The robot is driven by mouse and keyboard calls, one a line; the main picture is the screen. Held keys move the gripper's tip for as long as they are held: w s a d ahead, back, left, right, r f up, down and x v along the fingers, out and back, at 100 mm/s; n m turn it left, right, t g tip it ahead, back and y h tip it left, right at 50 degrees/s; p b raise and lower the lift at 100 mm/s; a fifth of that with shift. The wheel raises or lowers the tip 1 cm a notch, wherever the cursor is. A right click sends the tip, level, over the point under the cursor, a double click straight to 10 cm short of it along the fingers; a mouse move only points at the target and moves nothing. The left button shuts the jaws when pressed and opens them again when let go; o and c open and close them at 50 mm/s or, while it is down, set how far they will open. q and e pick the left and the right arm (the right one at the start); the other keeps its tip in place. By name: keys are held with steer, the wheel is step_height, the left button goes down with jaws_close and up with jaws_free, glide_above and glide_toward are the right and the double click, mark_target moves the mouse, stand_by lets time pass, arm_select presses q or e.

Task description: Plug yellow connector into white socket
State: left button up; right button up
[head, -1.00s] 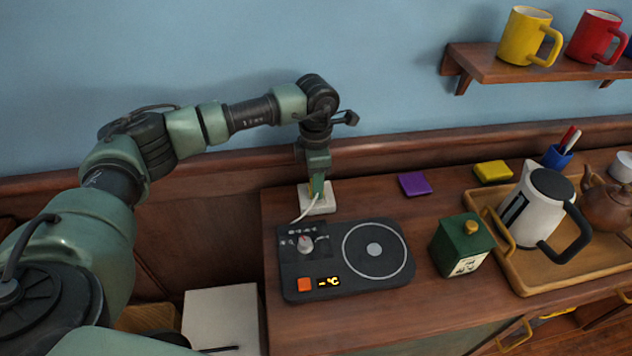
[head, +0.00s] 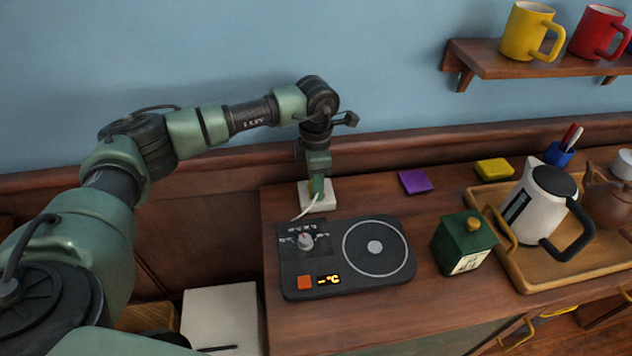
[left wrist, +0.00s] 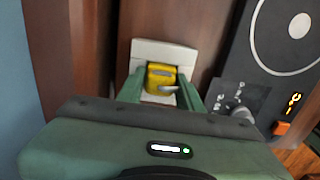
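The white socket block (head: 328,203) sits at the back left of the wooden cabinet top, and it also shows in the left wrist view (left wrist: 170,50). The yellow connector (left wrist: 161,76) is over the socket block, and a white cable (head: 305,208) runs from it toward the front left. My left gripper (head: 317,188) points straight down at the block. Its two green fingers are on either side of the connector and close against it. The fingers hide part of the connector in the head view. I cannot tell how deep the connector sits. My right gripper is not in view.
A black hot plate (head: 347,288) stands just in front of the socket. A purple block (head: 415,181), yellow block (head: 493,169) and green canister (head: 463,240) are to the right. A tray (head: 520,284) holds a white kettle (head: 534,212) and brown teapot. The wall is close behind.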

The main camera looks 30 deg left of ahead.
arm_select(q)
steer(key=o, duration=0.4)
steer(key=shift+r, duration=0.1)
step_height(320, 180, up, 8)
steer(key=shift+f+b, duration=0.2)
steer(key=shift+b, duration=0.45)
